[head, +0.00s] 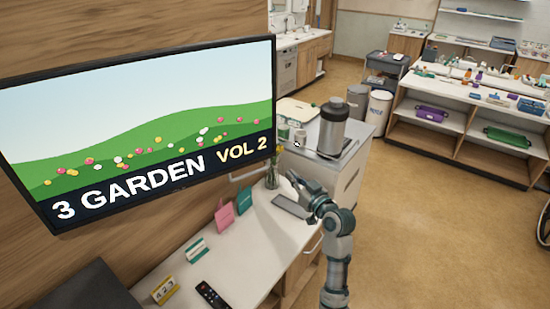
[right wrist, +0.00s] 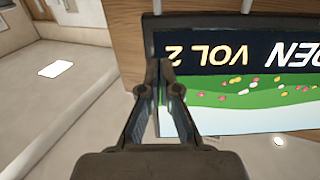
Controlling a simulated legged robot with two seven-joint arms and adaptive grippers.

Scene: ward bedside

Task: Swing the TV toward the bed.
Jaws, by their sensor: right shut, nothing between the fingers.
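The TV (head: 140,115) is a wide flat screen on the wood-panelled wall at the left of the head view. It shows a green hill with flowers and the words "3 GARDEN VOL 2". My right gripper (head: 296,181) is right of and below the TV's lower right corner. In the right wrist view the TV (right wrist: 235,95) appears upside down at the right. There my right gripper (right wrist: 160,64) is shut and empty, its tips near the TV's side edge. I cannot tell whether they touch it. My left gripper and the bed are not clearly in view.
Below the TV, a white counter (head: 262,236) carries a remote (head: 211,295), small cards, a pink bag (head: 224,215) and a flower vase (head: 271,176). A steel flask (head: 332,128) stands on a cabinet behind my right gripper. The floor (head: 425,230) to the right is clear.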

